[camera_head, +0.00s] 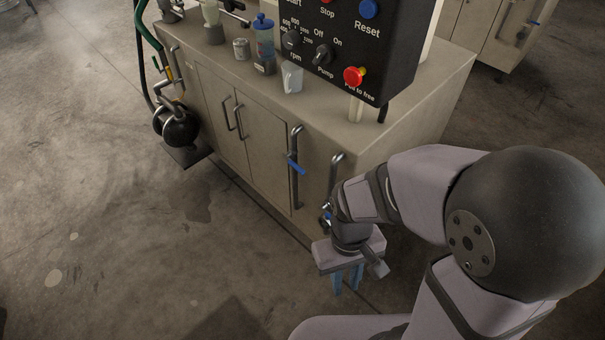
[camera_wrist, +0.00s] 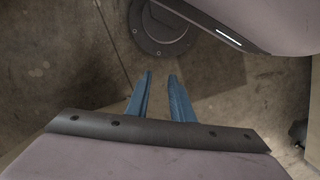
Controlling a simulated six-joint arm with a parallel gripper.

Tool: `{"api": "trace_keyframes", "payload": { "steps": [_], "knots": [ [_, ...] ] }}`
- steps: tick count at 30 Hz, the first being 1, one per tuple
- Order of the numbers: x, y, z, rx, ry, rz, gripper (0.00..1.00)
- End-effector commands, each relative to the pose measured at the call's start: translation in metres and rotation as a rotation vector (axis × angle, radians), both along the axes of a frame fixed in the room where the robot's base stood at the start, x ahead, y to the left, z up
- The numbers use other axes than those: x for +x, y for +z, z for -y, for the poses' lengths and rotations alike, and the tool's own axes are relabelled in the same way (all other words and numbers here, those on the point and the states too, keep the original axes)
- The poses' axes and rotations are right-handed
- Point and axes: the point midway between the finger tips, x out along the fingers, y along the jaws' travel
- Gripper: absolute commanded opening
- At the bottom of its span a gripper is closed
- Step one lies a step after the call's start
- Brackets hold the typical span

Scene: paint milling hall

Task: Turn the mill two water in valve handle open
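A grey pipe on the cabinet front carries a blue valve handle (camera_head: 297,165), which tilts down to the right across the pipe. A second pipe (camera_head: 335,172) stands to its right. A small blue part (camera_head: 327,217) shows low by that pipe, partly hidden by my arm. No label shows which one is the mill two water in valve. My gripper (camera_head: 347,282) points down over the floor, in front of the cabinet and apart from both pipes. In the wrist view its blue fingers (camera_wrist: 161,76) are apart with nothing between them.
A black control box (camera_head: 350,45) with knobs and buttons overhangs the bench. The beige cabinet (camera_head: 205,95) has two doors with bar handles. Jars and a clear beaker (camera_head: 291,77) stand on top. A black round pump (camera_head: 181,128) sits at the left end. The floor (camera_head: 150,250) in front is clear.

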Motion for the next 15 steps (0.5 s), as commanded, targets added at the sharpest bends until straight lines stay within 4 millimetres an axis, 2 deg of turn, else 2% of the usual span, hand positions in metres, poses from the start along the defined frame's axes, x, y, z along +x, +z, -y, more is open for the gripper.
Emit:
{"api": "trace_keyframes", "payload": {
  "steps": [1, 8, 15],
  "knots": [
    [-0.005, -0.036, -0.005, -0.008, 0.035, -0.024, 0.21],
    [-0.021, -0.12, -0.028, -0.035, 0.155, -0.105, 0.21],
    [-0.035, -0.212, -0.067, -0.031, 0.215, -0.164, 0.21]
  ]
}}
